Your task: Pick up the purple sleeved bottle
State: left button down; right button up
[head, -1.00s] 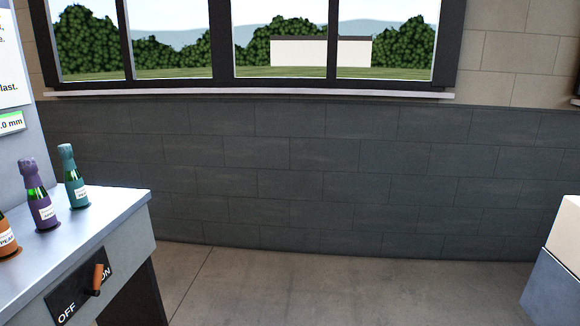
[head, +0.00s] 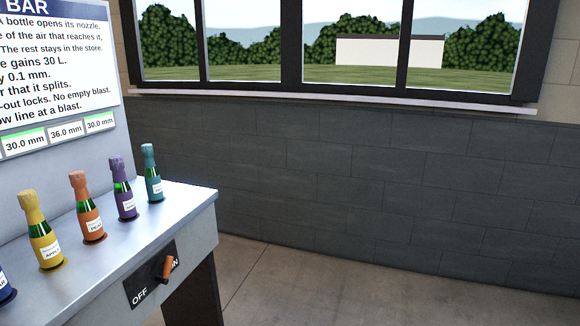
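The purple sleeved bottle (head: 124,190) stands upright on the metal counter at the left. Its neck and cap are wrapped in purple, green glass shows below, and it has a white label on a purple lower body. It stands between the orange sleeved bottle (head: 86,208) and the teal sleeved bottle (head: 152,174). Neither of my grippers is in view.
A yellow sleeved bottle (head: 42,232) and a partly cut-off blue one (head: 5,284) stand in the same row. The counter (head: 150,232) has an orange-handled ON/OFF switch (head: 167,267) on its front. A text board (head: 60,60) stands behind. The floor (head: 290,290) to the right is clear.

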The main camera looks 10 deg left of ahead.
aim_at(124, 199)
jog(key=u, duration=1.4)
